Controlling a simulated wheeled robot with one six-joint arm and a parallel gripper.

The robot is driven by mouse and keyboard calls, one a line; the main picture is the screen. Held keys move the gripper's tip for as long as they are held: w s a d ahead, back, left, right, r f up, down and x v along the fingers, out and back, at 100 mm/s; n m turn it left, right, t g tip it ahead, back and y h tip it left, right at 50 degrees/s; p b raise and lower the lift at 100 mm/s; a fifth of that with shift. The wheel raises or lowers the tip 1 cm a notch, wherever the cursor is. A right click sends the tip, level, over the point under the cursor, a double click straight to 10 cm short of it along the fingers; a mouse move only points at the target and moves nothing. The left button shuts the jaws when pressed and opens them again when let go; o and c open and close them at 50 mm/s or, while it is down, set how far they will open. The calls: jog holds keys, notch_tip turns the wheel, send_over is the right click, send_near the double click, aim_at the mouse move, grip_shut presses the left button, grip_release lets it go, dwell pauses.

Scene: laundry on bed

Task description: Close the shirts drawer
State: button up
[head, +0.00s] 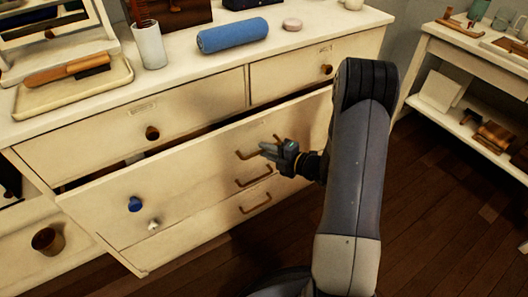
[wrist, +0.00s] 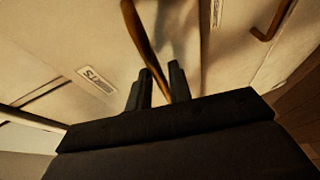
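The white dresser (head: 200,88) has a wide drawer (head: 105,196) pulled out below its top row, with a dark gap above its front. A brown bar handle (head: 246,155) is on this front, and my gripper (head: 266,150) is at the handle's right end. In the wrist view the two dark fingers (wrist: 159,88) stand apart, with a brown bar (wrist: 140,32) passing between them, closer to the right finger. A gap shows on the left. A label (wrist: 97,79) on the pale panel ends in letters like "TS", only partly legible. Firm contact cannot be told.
More bar handles (head: 255,203) sit below. A blue roll (head: 232,35), a white cup (head: 149,46) and a tray (head: 70,93) stand on top. A shelf table (head: 470,55) is at right; wooden floor lies between.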

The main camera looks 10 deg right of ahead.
jog(key=shift+w+a+f, duration=0.1)
jog(key=shift+w+a, duration=0.4)
jog(key=shift+c, duration=0.3)
grip_shut()
jog(key=shift+w, duration=0.1)
